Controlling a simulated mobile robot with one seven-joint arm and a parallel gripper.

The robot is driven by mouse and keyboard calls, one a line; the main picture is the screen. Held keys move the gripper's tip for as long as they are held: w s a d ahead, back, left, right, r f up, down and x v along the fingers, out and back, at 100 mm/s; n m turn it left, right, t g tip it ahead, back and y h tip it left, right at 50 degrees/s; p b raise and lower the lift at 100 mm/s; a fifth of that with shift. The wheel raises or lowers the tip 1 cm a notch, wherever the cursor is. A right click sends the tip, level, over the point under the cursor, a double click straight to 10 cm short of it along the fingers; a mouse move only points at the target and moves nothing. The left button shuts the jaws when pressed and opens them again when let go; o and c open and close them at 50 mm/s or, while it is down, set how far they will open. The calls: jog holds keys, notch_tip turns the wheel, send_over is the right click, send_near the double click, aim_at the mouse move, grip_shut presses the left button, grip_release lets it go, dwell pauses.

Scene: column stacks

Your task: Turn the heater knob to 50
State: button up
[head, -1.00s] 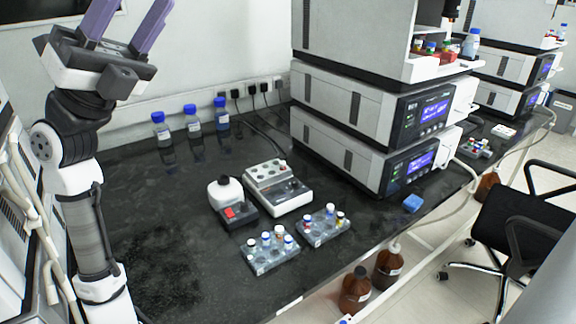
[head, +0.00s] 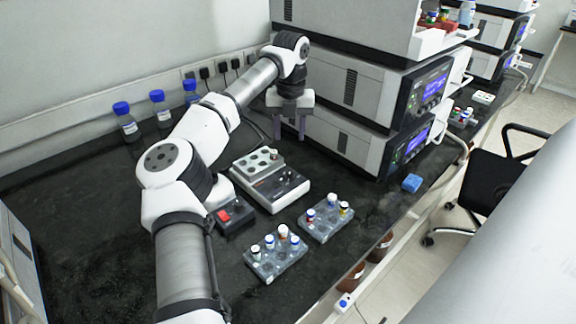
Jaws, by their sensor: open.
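The heater (head: 270,205) is a white block with a well rack on top and a dark sloping control panel (head: 284,182). It stands on the black bench in the middle of the head view. Its knob and any scale marks are too small to read. My gripper (head: 291,136) points down with two purple-grey fingers apart, and nothing shows between them. It appears above and behind the heater in the picture, near the stacked instruments. I see no contact with the heater.
A small device with a red switch (head: 230,214) is partly hidden by my arm. Two clear vial racks (head: 277,262) (head: 326,222) stand in front of the heater. Stacked instruments (head: 345,135) rise behind it. Blue-capped bottles (head: 127,125) stand by the wall.

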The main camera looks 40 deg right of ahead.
aim_at(290, 171)
notch_tip(290, 171, down, 13)
jog(key=shift+s+r+p, duration=0.1)
jog(key=shift+p, duration=1.05)
grip_shut()
